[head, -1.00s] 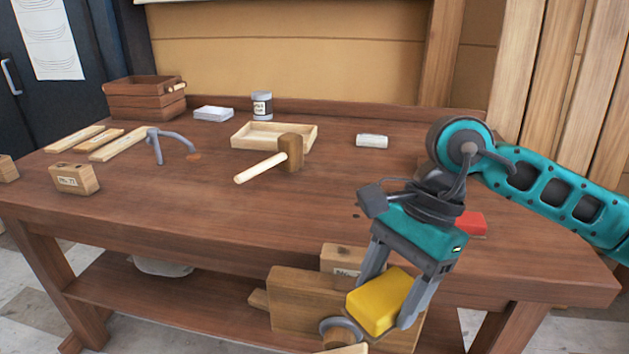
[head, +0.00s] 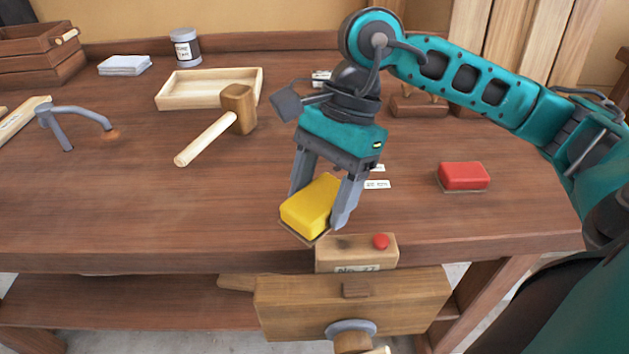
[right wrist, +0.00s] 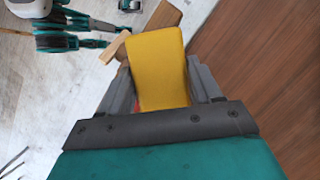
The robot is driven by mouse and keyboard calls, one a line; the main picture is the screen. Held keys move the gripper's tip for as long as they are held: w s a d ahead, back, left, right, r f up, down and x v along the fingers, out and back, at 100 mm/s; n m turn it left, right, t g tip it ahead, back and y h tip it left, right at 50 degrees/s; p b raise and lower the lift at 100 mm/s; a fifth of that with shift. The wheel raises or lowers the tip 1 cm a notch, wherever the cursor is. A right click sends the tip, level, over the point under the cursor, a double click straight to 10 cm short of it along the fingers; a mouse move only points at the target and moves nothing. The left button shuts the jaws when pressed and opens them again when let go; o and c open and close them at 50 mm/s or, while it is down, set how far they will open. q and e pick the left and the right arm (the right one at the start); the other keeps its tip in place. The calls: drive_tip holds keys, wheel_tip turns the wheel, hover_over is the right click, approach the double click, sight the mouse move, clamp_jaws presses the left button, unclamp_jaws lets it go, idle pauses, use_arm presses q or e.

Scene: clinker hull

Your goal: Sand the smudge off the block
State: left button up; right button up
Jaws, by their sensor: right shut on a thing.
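The wooden block (head: 332,255) is labelled and sits at the top of the vise on the bench's front edge. Its top face has a dark smudge (head: 343,243) and a red round spot (head: 381,241). My right gripper (head: 318,208) is shut on a yellow sanding block (head: 308,207) with a thin brown underside. It holds this just behind and left of the wooden block in the head view, apart from the smudge. The yellow block also fills the middle of the right wrist view (right wrist: 157,70). A red sanding block (head: 464,176) lies on the bench at right. My left gripper is not seen.
The wooden vise (head: 400,295) juts from the bench (head: 150,215) front. A mallet (head: 238,110), a wooden tray (head: 210,88), a tin (head: 186,48) and a grey clamp-like tool (head: 80,115) stand farther back. The bench left of my gripper is clear.

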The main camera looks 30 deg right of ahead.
sight(321, 244)
drive_tip(key=shift+f+b, duration=0.45)
drive_tip(key=shift+f, duration=0.4)
wheel_tip(321, 244, down, 3)
drive_tip(key=shift+r+b, duration=0.15)
drive_tip(key=shift+b, duration=0.55)
drive_tip(key=shift+f, duration=0.55)
drive_tip(key=shift+b, duration=0.3)
drive_tip(key=shift+f+b, duration=1)
drive_tip(key=shift+b, duration=0.05)
